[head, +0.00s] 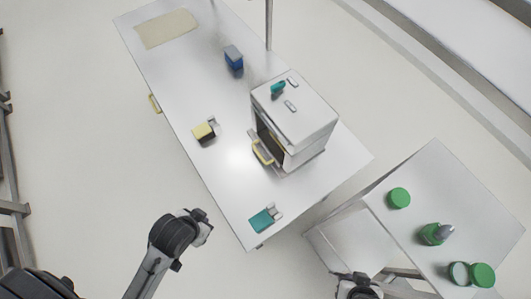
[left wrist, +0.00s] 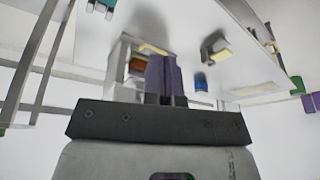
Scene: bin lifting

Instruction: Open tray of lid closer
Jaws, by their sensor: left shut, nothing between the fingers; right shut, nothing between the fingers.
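The lid closer (head: 305,112) is a white box machine on the white table, with a teal knob on top. Its front has a dark opening and a tray with a yellow handle (head: 262,153); I cannot tell how far the tray stands out. In the left wrist view the yellow handle (left wrist: 152,49) shows at the machine's front, partly behind my fingers. My left gripper (head: 205,224) is shut and empty, off the table's front edge and apart from the handle; its fingers (left wrist: 163,75) also show in its wrist view. My right gripper (head: 357,279) is shut and empty at the bottom edge, partly cut off.
A yellow-black block (head: 203,132), a blue block (head: 233,58) and a teal block (head: 262,220) sit on the table (head: 195,80). A beige mat (head: 166,28) lies at its far left. A side table (head: 450,200) at right holds green lids and a bottle.

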